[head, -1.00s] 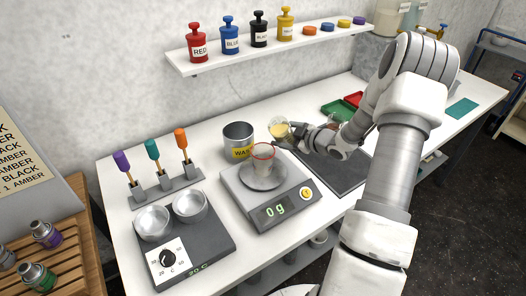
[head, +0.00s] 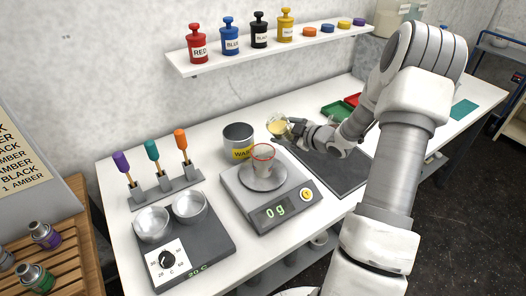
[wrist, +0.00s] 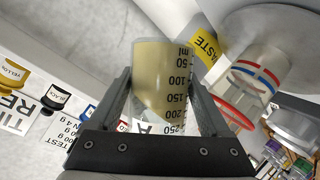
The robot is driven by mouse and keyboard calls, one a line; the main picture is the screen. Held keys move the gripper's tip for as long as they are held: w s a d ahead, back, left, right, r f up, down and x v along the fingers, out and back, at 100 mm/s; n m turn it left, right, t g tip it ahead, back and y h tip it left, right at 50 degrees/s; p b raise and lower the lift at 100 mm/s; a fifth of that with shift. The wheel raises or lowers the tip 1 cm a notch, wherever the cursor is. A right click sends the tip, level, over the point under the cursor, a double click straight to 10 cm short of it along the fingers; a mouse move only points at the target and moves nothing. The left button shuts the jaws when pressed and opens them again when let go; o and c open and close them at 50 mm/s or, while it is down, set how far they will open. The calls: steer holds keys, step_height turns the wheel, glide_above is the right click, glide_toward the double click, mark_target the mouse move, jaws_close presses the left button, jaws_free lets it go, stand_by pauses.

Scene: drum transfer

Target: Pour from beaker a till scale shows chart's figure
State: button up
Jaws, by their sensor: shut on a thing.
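My gripper (head: 293,130) is shut on a clear beaker (head: 278,126) of pale yellow liquid. In the wrist view the beaker (wrist: 160,85) sits between both fingers, with black ml marks and part of a letter A showing. The beaker looks tilted in the head view, up and to the right of the scale. The scale (head: 286,213) reads 0 g. A clear cup with a red rim (head: 263,153) stands on its round pan and looks empty; it also shows in the wrist view (wrist: 250,85). The chart (head: 20,150) at the left edge is partly cut off, with AMBER and BLACK lines readable.
A grey waste can (head: 238,136) stands behind the scale, close to the beaker. A hot plate (head: 185,245) with two metal bowls and a rack of coloured-handled tools (head: 165,187) are left. A dark mat (head: 330,175) lies right of the scale. A shelf (head: 200,69) of jars hangs behind.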

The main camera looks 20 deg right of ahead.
steer(key=shift+a+r, duration=0.15)
steer(key=shift+r, duration=0.45)
steer(key=shift+s+f+n+t+h+b, duration=0.2)
steer(key=shift+n+b, duration=0.25)
steer(key=shift+b, duration=1)
steer(key=shift+w+f+n+t+h+b, duration=0.15)
steer(key=shift+n+t+h+b, duration=0.25)
steer(key=shift+b, duration=1.05)
steer(key=shift+s+f+n+t+h+b, duration=0.15)
steer(key=shift+n+b, duration=0.4)
steer(key=shift+b, duration=0.9)
steer(key=shift+w+r+n+t+h+b, duration=0.1)
steer(key=shift+r+n+t+h+b, duration=0.15)
steer(key=shift+r+n+b, duration=0.75)
stand_by(0.4)
steer(key=shift+f+b, duration=0.55)
steer(key=shift+b, duration=0.6)
